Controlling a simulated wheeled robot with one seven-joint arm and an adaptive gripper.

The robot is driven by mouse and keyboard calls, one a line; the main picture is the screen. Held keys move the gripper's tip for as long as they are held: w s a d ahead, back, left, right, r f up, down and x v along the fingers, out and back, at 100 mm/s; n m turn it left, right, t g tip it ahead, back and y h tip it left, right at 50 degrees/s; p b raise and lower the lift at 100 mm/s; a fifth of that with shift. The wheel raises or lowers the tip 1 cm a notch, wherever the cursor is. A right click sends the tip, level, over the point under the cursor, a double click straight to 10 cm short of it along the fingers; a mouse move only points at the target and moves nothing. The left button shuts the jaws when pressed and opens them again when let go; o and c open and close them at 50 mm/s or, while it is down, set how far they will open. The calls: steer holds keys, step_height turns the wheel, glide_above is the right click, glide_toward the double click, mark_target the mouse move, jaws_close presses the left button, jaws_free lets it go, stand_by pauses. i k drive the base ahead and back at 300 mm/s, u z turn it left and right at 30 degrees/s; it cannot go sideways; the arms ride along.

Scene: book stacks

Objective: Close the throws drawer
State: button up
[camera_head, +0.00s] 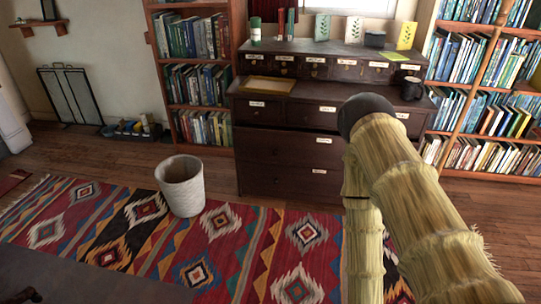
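The dark wooden chest of drawers (275,182) stands against the far wall, with a row of small drawers on top and wider ones below. Its drawers bear small white labels, too small to read, so I cannot tell which is the throws drawer. The upper wide drawer (275,147) and the lower wide drawer (270,180) show their fronts; I cannot tell whether either stands slightly out. My straw-coloured arm (420,190) with a dark rounded joint covers the chest's right part. My gripper is not visible.
A white wastebasket (181,187) stands on the patterned rug (225,250), left of the chest. Bookcases flank the chest, one left (175,55) and one right (505,90). A wooden pole (475,85) leans at the right.

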mark_target(252, 143)
steer(key=u, duration=0.35)
steer(key=i, duration=1.5)
steer(key=z, duration=0.3)
